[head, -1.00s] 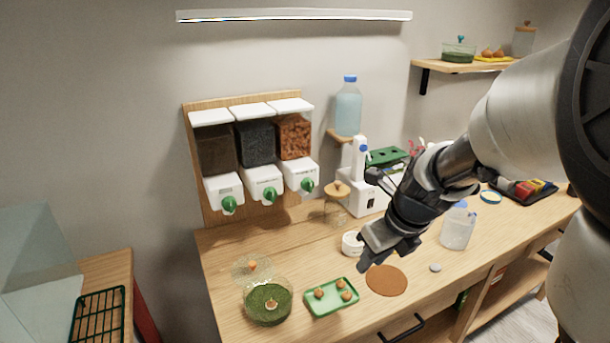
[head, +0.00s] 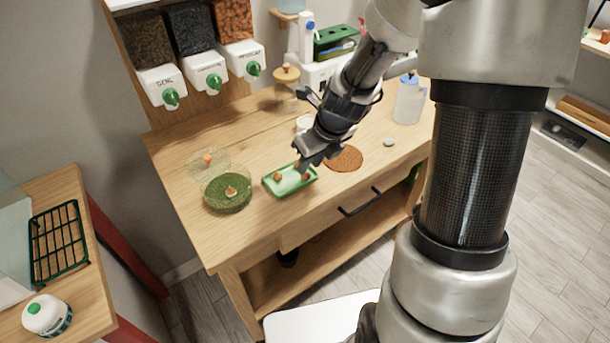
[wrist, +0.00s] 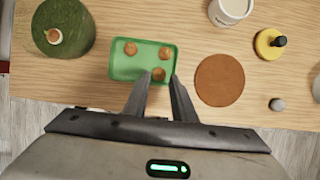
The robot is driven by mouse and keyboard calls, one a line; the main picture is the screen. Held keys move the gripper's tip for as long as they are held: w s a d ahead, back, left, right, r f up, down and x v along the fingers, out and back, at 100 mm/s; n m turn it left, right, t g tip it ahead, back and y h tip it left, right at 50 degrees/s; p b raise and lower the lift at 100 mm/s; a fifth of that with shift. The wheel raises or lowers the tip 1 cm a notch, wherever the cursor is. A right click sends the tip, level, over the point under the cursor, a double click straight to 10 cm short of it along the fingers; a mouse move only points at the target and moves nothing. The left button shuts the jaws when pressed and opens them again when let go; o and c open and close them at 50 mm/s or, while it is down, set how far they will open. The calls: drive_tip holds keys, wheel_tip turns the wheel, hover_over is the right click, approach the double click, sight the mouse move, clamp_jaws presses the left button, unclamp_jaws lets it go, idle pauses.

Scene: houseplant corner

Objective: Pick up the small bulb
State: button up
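Three brown bulbs lie on a green tray (wrist: 118,66) in the wrist view: a left one (wrist: 130,48), a right one (wrist: 165,53) and a near one (wrist: 158,74). They look close in size, so I cannot tell surely which is the small bulb. My gripper (wrist: 160,77) is open and empty above the tray's near edge, with the near bulb showing between its fingertips. Whether the fingers are down at bulb height is unclear. In the head view my gripper (head: 303,168) partly hides the tray (head: 272,189) and its bulbs.
A brown round mat (wrist: 219,80), white tub (wrist: 231,9), yellow round object (wrist: 267,46) and grey disc (wrist: 277,104) lie to the right.

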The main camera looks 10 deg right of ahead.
sight(308, 176)
drive_tip(key=x, duration=0.4)
drive_tip(key=shift+s, duration=0.2)
drive_tip(key=shift+d, duration=0.1)
clamp_jaws()
